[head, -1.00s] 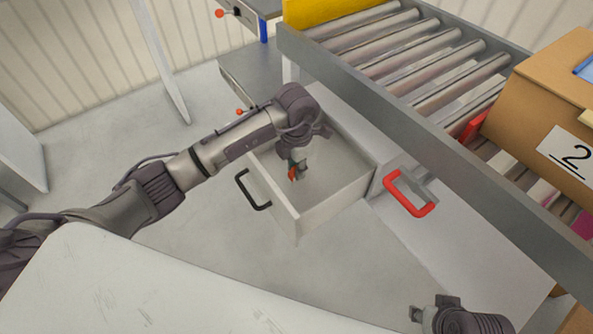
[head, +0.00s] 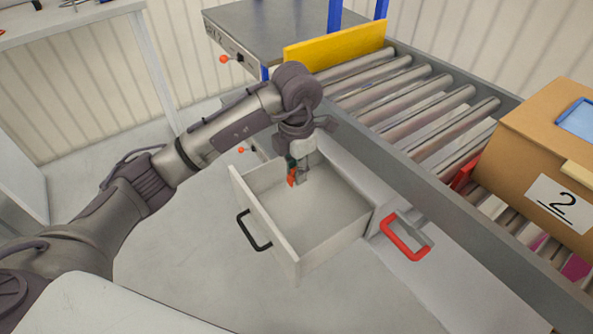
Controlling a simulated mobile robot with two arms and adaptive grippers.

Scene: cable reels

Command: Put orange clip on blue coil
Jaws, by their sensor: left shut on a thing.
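My left gripper (head: 299,178) points down over the open drawer and is shut on the orange clip (head: 292,177). The clip is small and partly covered by the fingers. The open white drawer (head: 340,222) with a black handle (head: 252,231) looks empty apart from the gripper over it. I cannot tell whether the clip touches the drawer. No blue coil is clearly visible. My right gripper is not in view.
A roller conveyor (head: 425,105) with a yellow end board (head: 335,47) runs behind the drawer. A cardboard box (head: 540,140) marked 2 stands on it at right. A red handle (head: 404,238) is right of the drawer. Floor at left is clear.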

